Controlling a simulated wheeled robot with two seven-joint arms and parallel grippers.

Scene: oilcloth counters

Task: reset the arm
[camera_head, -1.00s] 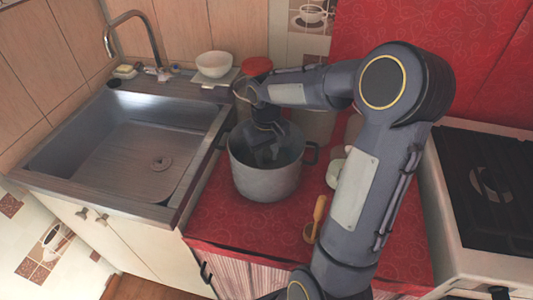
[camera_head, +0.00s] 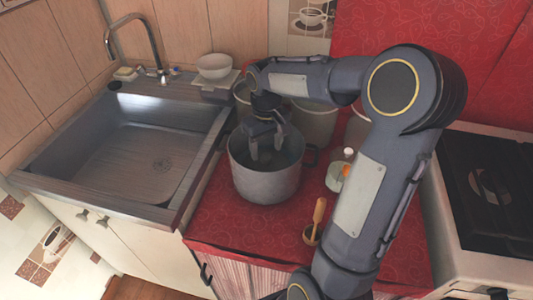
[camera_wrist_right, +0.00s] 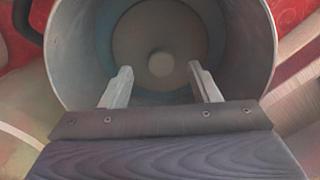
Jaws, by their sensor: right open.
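My right arm reaches across the counter from the right in the head view. My right gripper (camera_head: 267,156) points down into the mouth of a grey metal pot (camera_head: 266,187), with its fingers apart. The right wrist view shows the open gripper (camera_wrist_right: 160,76) with nothing between its fingertips, over the inside of the pot (camera_wrist_right: 245,45). A round disc with a pale knob (camera_wrist_right: 160,63) shows deeper in the pot; I cannot tell whether it is a lid. My left gripper is out of view.
A steel sink (camera_head: 130,160) lies left of the pot and a stove (camera_head: 490,185) stands at the right. A white bowl (camera_head: 214,66) and grey containers (camera_head: 315,122) stand behind. A wooden-handled utensil (camera_head: 318,215) is in front, right of the pot.

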